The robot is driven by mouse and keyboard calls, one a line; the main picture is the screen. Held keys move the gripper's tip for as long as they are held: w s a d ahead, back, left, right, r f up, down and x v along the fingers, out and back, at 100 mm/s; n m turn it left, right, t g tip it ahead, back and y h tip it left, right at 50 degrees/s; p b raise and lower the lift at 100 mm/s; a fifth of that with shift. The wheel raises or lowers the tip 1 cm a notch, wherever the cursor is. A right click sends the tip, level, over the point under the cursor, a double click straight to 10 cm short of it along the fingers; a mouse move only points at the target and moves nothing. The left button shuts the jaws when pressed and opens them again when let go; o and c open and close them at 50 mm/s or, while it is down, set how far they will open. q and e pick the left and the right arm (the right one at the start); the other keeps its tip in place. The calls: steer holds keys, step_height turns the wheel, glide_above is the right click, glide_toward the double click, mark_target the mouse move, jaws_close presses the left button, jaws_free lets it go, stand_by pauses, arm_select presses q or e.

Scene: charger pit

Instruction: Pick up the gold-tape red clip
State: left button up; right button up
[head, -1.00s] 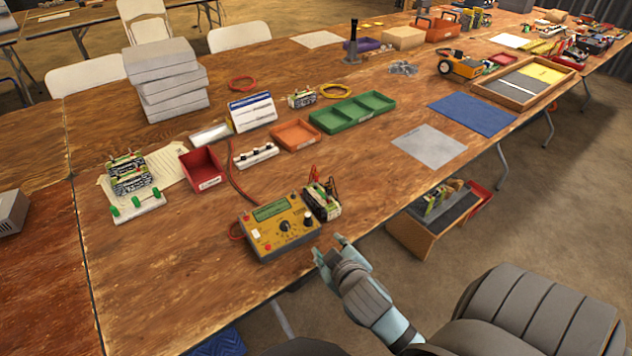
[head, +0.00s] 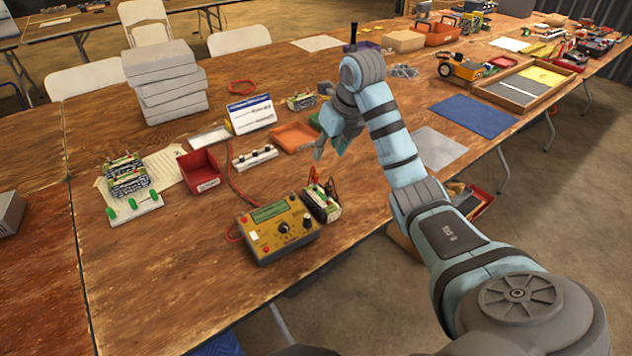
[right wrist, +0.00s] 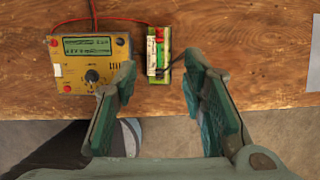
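A red clip (head: 312,174) stands up at the top of the small green battery pack (head: 324,206) beside the yellow charger (head: 278,228). Red also shows at the pack's upper end in the right wrist view (right wrist: 160,34); gold tape is too small to make out. My right gripper (head: 331,147) is raised above the table, behind the pack in the head view. In the right wrist view my right gripper (right wrist: 159,64) is open and empty, its fingers pointing toward the pack from above, apart from it. My left gripper is not in view.
A red bin (head: 198,170), a white strip with black knobs (head: 255,157) and an orange tray (head: 295,136) lie behind the charger. Red leads run across the table to the charger. Bare wood lies left of the charger and along the front edge.

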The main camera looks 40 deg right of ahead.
mark_target(316, 172)
steer(key=b+x, duration=0.1)
steer(key=x, duration=0.5)
steer(key=b+x, duration=0.2)
steer(key=x, duration=0.4)
steer(key=shift+w+f, duration=0.2)
steer(key=shift+w, duration=0.15)
steer(key=shift+w+f, duration=0.25)
steer(key=shift+f, duration=0.1)
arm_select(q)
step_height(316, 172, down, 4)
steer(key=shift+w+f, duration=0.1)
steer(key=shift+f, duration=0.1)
arm_select(e)
jaws_close()
